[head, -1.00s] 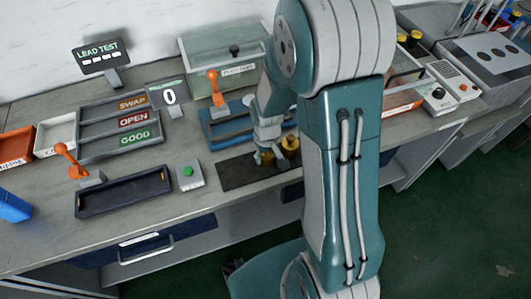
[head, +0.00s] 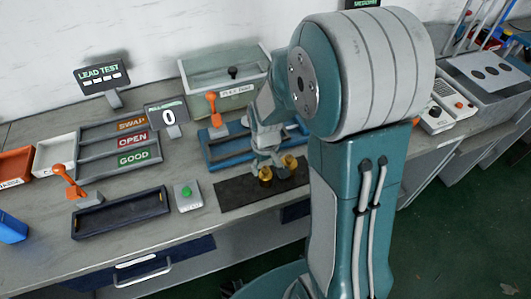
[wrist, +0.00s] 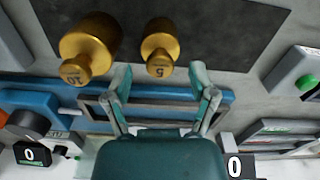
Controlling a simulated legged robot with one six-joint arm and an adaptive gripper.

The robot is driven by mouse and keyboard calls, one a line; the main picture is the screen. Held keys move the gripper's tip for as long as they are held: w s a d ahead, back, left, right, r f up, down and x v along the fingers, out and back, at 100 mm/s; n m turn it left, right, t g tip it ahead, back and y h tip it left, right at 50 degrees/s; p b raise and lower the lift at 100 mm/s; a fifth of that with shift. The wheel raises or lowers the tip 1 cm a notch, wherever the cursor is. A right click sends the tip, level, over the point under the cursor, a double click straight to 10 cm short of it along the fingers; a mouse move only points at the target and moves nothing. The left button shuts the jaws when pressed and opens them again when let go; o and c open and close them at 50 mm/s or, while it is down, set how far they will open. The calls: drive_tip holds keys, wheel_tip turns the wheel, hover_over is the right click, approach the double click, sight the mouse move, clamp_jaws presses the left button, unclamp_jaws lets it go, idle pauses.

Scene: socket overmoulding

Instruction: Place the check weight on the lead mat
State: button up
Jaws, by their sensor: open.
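Two brass weights stand on the dark mat (head: 235,195), near its back edge in the head view. The larger weight (wrist: 90,42) is marked 10 and the smaller weight (wrist: 160,45) is marked 5. They also show in the head view as a left weight (head: 265,175) and a right weight (head: 290,164). The mat also shows in the wrist view (wrist: 225,30). My gripper (wrist: 163,82) is open and empty, its fingers pointing toward the 5 weight, which appears apart from the fingertips. In the head view my gripper (head: 270,155) is close behind the weights.
A blue tray (head: 215,148) lies behind the mat. A green-button box (head: 188,196) and a dark tray (head: 120,213) stand to the left. Labelled trays (head: 100,150), display signs and orange levers stand further left and back. The mat's front part is bare.

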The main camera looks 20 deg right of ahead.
sight(265, 169)
wheel_tip(265, 169, up, 7)
drive_tip(key=shift+s+r, duration=0.1)
drive_tip(key=shift+r, duration=0.1)
drive_tip(key=s+a+r+m+t, duration=0.1)
drive_tip(key=s+r+t, duration=0.4)
drive_tip(key=s+r, duration=0.9)
drive_tip(key=shift+a+r+m+t, duration=0.3)
drive_tip(key=shift+a+m, duration=0.1)
drive_tip(key=shift+a, duration=0.1)
idle(0.4)
